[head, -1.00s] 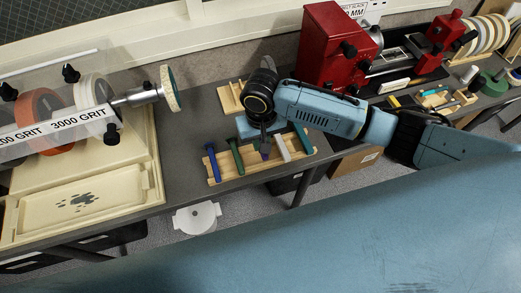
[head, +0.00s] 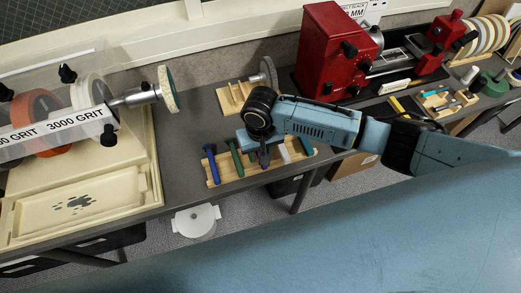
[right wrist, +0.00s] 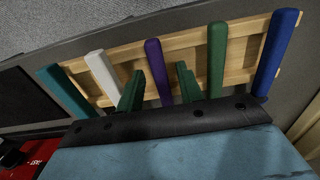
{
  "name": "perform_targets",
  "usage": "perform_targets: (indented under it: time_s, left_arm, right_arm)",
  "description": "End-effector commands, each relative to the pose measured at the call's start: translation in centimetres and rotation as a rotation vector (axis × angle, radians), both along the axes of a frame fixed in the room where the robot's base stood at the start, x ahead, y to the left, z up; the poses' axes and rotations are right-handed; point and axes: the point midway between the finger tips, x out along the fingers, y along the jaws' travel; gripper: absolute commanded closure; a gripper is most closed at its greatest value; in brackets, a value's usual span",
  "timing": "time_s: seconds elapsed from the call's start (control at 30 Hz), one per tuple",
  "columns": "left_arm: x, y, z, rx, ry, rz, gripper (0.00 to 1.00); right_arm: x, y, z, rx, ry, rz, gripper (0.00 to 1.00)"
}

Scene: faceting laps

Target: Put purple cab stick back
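The purple cab stick (right wrist: 157,68) sits in the wooden rack (right wrist: 190,43), across its rails, between a white stick (right wrist: 102,72) and a green stick (right wrist: 217,60). My right gripper (right wrist: 159,72) is open. Its two dark green fingers stand on either side of the purple stick, with a visible gap on each side. In the head view, the right gripper (head: 264,152) is over the middle of the rack (head: 231,175) and mostly hides the purple stick. My left gripper is not in view.
A blue stick (head: 211,163) and a teal stick (right wrist: 62,90) fill the rack's ends. Behind is a wooden stand (head: 232,97) with a grey disc (head: 268,73). The red machine (head: 325,50) stands right; a lap machine with a cream tray (head: 75,203) is left.

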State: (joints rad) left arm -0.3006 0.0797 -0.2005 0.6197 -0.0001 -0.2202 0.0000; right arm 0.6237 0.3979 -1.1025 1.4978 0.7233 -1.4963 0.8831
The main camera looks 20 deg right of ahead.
Motion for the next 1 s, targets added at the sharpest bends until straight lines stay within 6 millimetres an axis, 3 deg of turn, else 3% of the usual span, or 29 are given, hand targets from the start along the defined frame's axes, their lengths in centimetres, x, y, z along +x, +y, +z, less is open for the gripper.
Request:
perform_targets:
  time_s: [0.37,0.8,1.0]
  left_arm:
    - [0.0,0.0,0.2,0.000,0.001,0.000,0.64]
    - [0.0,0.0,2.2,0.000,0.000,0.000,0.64]
    - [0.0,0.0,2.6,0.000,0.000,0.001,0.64]
  right_arm:
    - [0.0,-0.1,1.0,-0.001,0.000,0.000,0.64]
    - [0.0,0.0,9.9,0.001,-0.002,0.001,0.64]
    - [0.0,0.0,12.0,0.000,0.000,-0.001,0.64]
